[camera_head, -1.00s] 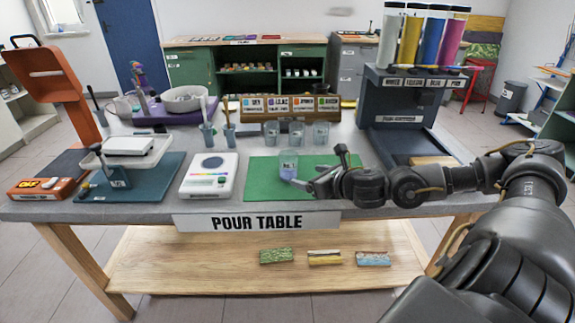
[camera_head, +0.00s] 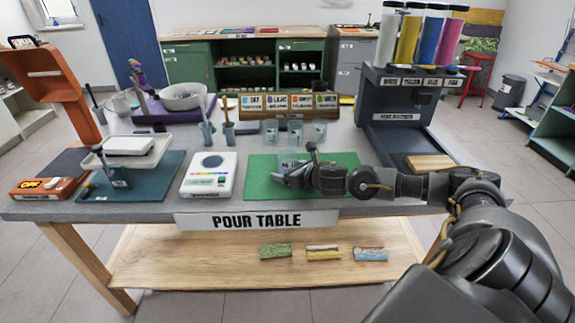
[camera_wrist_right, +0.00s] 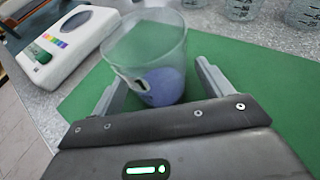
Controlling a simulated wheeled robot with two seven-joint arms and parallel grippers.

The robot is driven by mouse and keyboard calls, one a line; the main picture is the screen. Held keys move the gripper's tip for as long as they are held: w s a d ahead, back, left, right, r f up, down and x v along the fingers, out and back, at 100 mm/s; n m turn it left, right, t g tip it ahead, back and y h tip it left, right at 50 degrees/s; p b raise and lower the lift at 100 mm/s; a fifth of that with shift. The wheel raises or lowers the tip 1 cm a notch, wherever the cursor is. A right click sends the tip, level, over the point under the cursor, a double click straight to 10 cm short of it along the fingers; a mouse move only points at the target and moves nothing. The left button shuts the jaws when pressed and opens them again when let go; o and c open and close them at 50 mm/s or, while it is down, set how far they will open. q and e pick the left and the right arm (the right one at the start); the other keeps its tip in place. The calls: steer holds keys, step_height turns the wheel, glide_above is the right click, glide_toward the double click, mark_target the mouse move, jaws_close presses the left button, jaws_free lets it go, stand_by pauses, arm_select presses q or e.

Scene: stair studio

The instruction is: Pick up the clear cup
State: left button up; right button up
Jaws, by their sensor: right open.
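The clear cup (camera_wrist_right: 148,55) stands upright on the green mat (camera_wrist_right: 258,88), with bluish-purple contents at its bottom. In the head view the cup (camera_head: 287,158) is partly hidden behind my right gripper (camera_head: 296,170). In the right wrist view my right gripper (camera_wrist_right: 155,85) is open. Its fingers stand on either side of the cup's lower part, and I cannot tell whether either touches it. My left gripper is not in view.
A white scale (camera_head: 209,176) is left of the green mat. Several other clear cups (camera_head: 319,132) stand behind it. A dark dispenser (camera_head: 402,110) with coloured tubes stands at the right. A wooden block (camera_head: 430,162) lies at its base.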

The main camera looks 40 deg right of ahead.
mark_target(294, 163)
steer(key=shift+c, duration=0.3)
steer(key=c, duration=1)
steer(key=shift+r, duration=0.15)
